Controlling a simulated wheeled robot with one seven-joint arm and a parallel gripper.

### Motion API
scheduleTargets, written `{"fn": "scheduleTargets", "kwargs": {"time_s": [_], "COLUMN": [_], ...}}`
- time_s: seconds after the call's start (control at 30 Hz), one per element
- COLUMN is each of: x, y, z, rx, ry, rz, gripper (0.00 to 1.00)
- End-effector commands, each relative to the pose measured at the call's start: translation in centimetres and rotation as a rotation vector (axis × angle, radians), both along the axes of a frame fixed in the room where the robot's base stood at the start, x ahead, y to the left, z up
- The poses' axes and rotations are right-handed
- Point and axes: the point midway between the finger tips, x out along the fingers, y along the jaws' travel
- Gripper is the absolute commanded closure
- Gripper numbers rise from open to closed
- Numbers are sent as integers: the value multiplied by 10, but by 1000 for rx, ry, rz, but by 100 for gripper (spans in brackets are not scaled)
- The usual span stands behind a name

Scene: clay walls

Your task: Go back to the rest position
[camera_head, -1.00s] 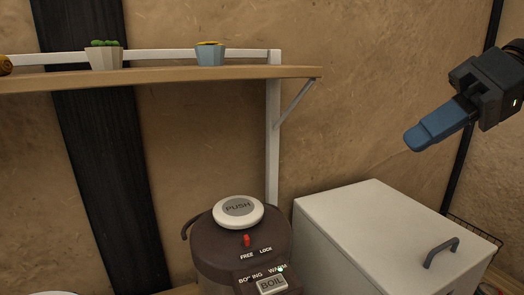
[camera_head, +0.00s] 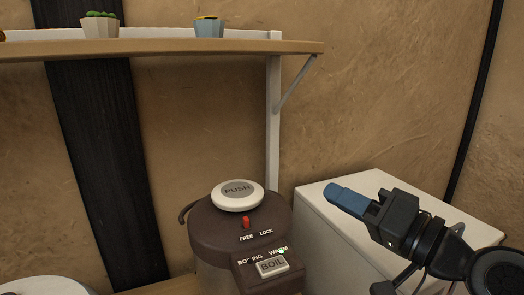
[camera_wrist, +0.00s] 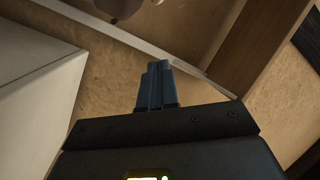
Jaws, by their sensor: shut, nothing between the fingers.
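My gripper (camera_head: 345,199) is at the right in the head view, in front of the white box and to the right of the hot water pot. Its blue fingers point to the upper left and are closed together with nothing between them. In the wrist view the blue fingers (camera_wrist: 156,86) also lie side by side.
A dark brown hot water pot (camera_head: 210,228) with a white push button stands at the centre. A white box (camera_head: 320,215) stands right of it, partly hidden by my arm. A wooden shelf (camera_head: 150,48) above holds two small planters (camera_head: 100,27) (camera_head: 208,29). The wall right of the shelf is clear.

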Motion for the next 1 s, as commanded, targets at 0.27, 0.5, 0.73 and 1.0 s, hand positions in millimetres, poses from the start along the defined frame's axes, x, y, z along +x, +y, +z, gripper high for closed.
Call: {"fn": "scheduleTargets", "kwargs": {"time_s": [0.27,0.5,0.73,1.0], "x": [-41,-102,-181,-282], "y": [-3,-15,-32,-56], "z": [-93,-168,-225,-260], "rx": [53,-19,-183,-465], "ry": [50,104,143,139], "rz": [-251,-450,-595,-674], "gripper": [100,100,100,100]}}
